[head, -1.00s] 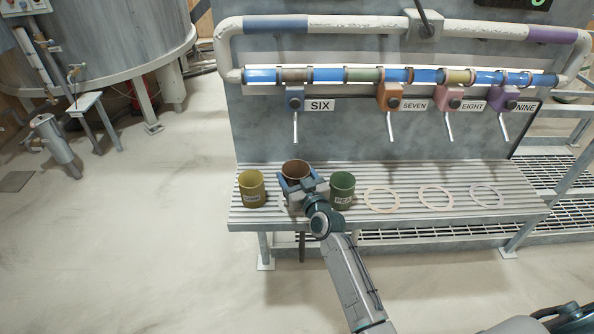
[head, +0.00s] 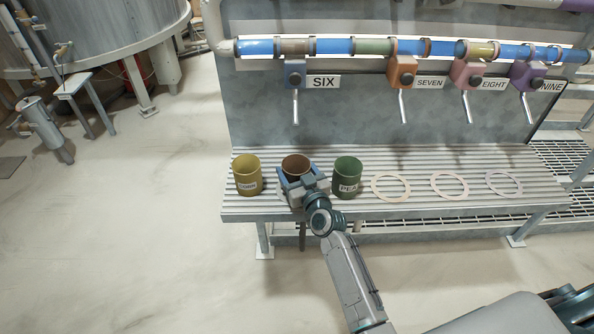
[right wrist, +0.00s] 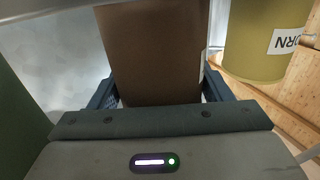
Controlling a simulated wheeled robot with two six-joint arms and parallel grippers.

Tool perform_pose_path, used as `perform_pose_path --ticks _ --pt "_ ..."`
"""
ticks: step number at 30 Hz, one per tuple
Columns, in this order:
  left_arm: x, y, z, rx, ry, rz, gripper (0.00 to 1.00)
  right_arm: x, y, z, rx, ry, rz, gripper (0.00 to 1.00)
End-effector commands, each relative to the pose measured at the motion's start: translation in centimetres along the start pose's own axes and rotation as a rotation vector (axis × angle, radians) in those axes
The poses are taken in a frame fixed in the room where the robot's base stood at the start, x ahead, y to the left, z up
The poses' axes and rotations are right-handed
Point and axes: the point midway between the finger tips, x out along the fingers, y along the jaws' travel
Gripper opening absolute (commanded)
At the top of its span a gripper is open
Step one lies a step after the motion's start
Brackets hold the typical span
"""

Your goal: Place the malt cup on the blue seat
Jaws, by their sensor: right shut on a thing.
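My right gripper (head: 301,186) is shut on a brown cup (head: 297,166), whose label I cannot read; in the right wrist view the cup (right wrist: 153,55) stands between the fingers. It is at the left part of the slatted bench, between the yellow CORN cup (head: 247,176) and the green PEA cup (head: 347,178). The gripper hides its lower part, so I cannot tell whether it touches the bench. Three flat rings lie to the right: a peach one (head: 376,195), a pink one (head: 435,190) and a grey-lilac one (head: 518,188). No ring is clearly blue. My left gripper is not in view.
The grey bench (head: 440,210) stands before a metal panel. Above it, a blue pipe carries a blue valve marked SIX (head: 294,72), orange SEVEN (head: 402,71), pink EIGHT (head: 466,74) and purple NINE (head: 527,76), with handles hanging down. The neighbouring cups stand close.

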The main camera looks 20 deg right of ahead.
Motion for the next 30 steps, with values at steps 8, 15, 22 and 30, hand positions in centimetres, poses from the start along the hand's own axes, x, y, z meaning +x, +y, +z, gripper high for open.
perform_pose_path --ticks 8,15,22,30 --pt "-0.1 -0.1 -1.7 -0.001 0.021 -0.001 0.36 0.0 0.0 0.0 0.000 -0.002 0.000 0.94" --pt "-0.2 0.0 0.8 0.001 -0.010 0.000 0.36 0.0 0.0 -0.1 0.000 -0.001 0.000 0.94" --pt "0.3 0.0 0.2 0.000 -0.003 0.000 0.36 -2.1 0.0 0.2 -0.001 -0.002 0.000 0.94" --pt "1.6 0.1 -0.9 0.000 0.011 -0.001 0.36 -7.8 0.0 0.3 -0.001 -0.002 0.000 0.94"
